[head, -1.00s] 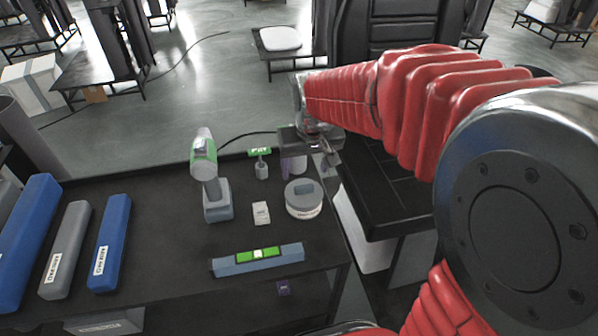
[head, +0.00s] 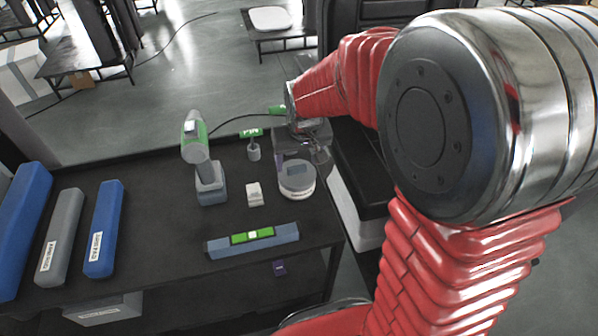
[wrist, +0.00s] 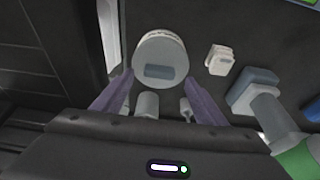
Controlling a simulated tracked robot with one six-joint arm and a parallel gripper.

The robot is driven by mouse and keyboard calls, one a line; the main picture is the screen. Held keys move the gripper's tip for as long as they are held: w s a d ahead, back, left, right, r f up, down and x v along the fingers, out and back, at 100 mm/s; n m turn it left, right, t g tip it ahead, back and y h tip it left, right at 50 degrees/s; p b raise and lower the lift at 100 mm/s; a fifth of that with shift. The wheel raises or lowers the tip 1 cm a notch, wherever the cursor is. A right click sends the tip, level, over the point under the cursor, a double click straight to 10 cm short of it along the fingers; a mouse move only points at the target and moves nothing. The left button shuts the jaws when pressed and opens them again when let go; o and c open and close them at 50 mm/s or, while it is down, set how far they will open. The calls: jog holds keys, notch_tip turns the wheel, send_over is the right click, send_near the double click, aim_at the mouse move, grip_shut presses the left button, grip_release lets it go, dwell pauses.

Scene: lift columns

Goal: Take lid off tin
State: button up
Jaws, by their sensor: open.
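The tin (head: 298,194) is a round white can near the right end of the dark table. Its grey lid (head: 294,178) is on top and carries a raised block-shaped handle; the lid also shows in the wrist view (wrist: 160,58) with its darker handle. My gripper (head: 300,158) is just behind and above the tin in the head view. In the wrist view its two purple fingers (wrist: 155,95) are spread wide and empty, with the tin beyond their tips. The gripper does not visibly touch the lid.
A green and grey drill (head: 198,155) stands left of the tin. A small white block (head: 254,194) and a green-topped post (head: 253,147) are close by. A blue-grey level (head: 253,241) lies in front. Long blue and grey cases lie at the left.

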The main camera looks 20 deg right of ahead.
aim_at(297, 168)
jog(key=shift+x, duration=1.35)
jog(key=c, duration=1.1)
jog(key=shift+r, duration=0.15)
jog(key=shift+c, duration=0.2)
notch_tip(297, 168, up, 10)
